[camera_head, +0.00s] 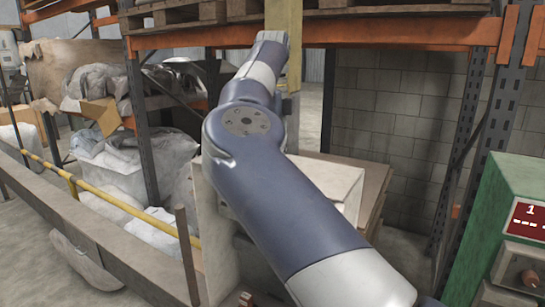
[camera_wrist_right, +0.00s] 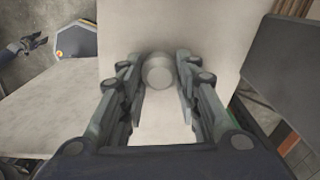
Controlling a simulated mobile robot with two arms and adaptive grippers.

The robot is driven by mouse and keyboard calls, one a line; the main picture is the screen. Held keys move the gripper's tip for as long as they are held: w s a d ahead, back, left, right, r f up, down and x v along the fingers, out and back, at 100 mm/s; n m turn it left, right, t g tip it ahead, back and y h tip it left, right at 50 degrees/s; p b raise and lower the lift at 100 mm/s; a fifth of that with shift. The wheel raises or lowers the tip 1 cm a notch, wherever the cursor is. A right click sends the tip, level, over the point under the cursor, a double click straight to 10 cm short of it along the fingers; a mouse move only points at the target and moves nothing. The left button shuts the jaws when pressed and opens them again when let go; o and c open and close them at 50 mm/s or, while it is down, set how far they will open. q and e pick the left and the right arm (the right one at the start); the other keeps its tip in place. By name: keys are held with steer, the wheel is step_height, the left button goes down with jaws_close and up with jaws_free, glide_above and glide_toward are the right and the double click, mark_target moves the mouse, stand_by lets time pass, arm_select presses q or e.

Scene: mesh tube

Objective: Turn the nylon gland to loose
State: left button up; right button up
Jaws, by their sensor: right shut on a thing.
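The nylon gland (camera_wrist_right: 158,72) is a pale round piece on a light, flat-faced housing in the right wrist view. My right gripper (camera_wrist_right: 160,88) faces it head-on, one finger on each side, shut on the gland. In the head view my right arm crosses the middle and hides its gripper and the gland. A small dark claw at the upper left of the right wrist view looks like my left gripper (camera_wrist_right: 36,43). It is far from the gland and too small to tell whether it is open.
A pale box (camera_head: 335,185) stands partly behind my right arm. A green cabinet with a red display (camera_head: 528,214) is at the right edge. Orange-beamed racking (camera_head: 420,33) spans the back, with wrapped sacks at left. A yellow rail (camera_head: 110,199) runs along the left.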

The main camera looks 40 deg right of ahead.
steer(key=shift+r+n, duration=0.1)
steer(key=shift+n, duration=0.2)
steer(key=o, duration=1.1)
steer(key=shift+w, duration=0.1)
